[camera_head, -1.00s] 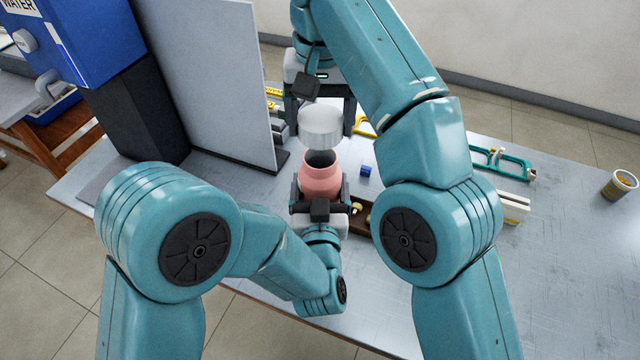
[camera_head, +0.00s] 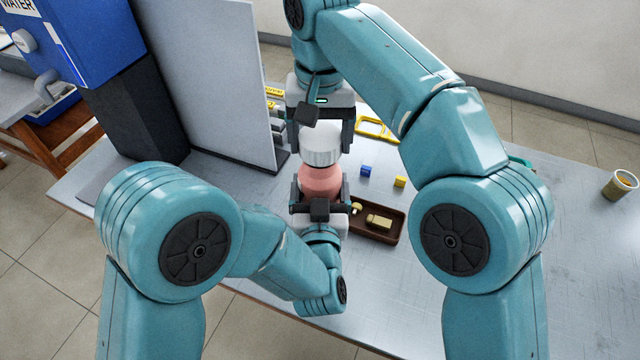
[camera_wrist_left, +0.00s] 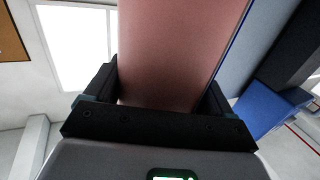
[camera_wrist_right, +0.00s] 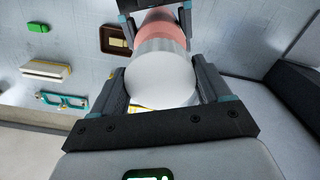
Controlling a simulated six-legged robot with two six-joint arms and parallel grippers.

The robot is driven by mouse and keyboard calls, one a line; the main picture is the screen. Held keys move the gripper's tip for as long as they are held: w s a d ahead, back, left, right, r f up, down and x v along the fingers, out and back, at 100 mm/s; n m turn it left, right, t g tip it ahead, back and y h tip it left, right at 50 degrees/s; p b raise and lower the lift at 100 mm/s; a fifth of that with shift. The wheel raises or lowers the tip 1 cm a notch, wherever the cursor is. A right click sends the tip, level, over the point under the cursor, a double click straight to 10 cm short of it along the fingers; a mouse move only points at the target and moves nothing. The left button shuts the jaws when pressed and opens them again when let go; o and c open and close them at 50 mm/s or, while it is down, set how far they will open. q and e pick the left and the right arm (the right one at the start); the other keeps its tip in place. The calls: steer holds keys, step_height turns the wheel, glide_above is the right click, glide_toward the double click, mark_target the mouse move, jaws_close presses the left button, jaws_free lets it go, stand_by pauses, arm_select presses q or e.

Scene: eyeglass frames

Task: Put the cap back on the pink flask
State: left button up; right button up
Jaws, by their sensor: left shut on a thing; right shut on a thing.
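The pink flask (camera_head: 322,183) is upright in the head view, between the fingers of my left gripper (camera_head: 320,195), which is shut on its body. In the left wrist view the flask (camera_wrist_left: 170,50) fills the space between the fingers. The white cap (camera_head: 320,147) is at the flask's mouth, between the fingers of my right gripper (camera_head: 320,140), which is shut on it. In the right wrist view the cap (camera_wrist_right: 160,78) lines up with the pink flask (camera_wrist_right: 160,30). The flask's opening is hidden by the cap; I cannot tell whether the cap is fully seated.
A brown tray (camera_head: 387,238) with small items lies right of the flask. A blue cube (camera_head: 366,171) and a yellow cube (camera_head: 400,182) are on the table. An upright white panel (camera_head: 215,80) stands left. A cup (camera_head: 619,186) is far right, with clear table before it.

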steer(key=shift+s+f, duration=0.1)
steer(key=shift+s, duration=0.05)
stand_by(0.6)
steer(key=shift+f, duration=0.9)
steer(key=shift+f, duration=0.55)
